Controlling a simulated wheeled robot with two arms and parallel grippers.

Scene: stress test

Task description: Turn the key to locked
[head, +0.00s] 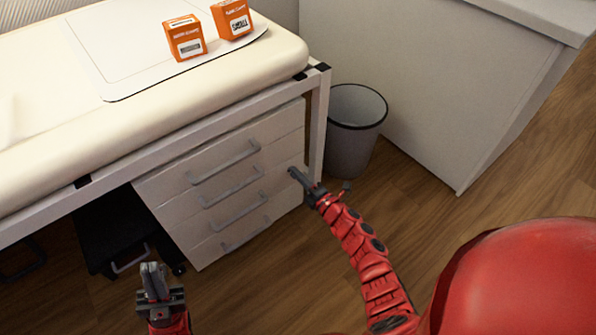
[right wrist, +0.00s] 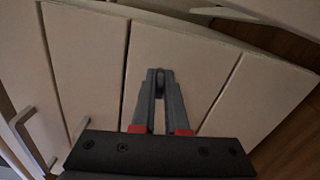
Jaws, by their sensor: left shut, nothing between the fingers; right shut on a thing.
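The white drawer cabinet (head: 220,190) stands under the padded bench. My right gripper (head: 296,174) reaches the right part of its front, near the top. In the right wrist view the fingers of this gripper (right wrist: 160,78) are shut on a small dark grey key (right wrist: 160,84) at the drawer front (right wrist: 185,55). The fingers hide most of the key, and I cannot tell which way it is turned. My left gripper (head: 153,270) is shut and empty, low in front of the cabinet and apart from it.
Grey bar handles (head: 224,163) stick out from the drawers. A grey bin (head: 354,125) stands right of the cabinet, behind my right arm. Two orange boxes (head: 186,38) sit on the bench (head: 150,105). The wooden floor (head: 270,290) between my arms is clear.

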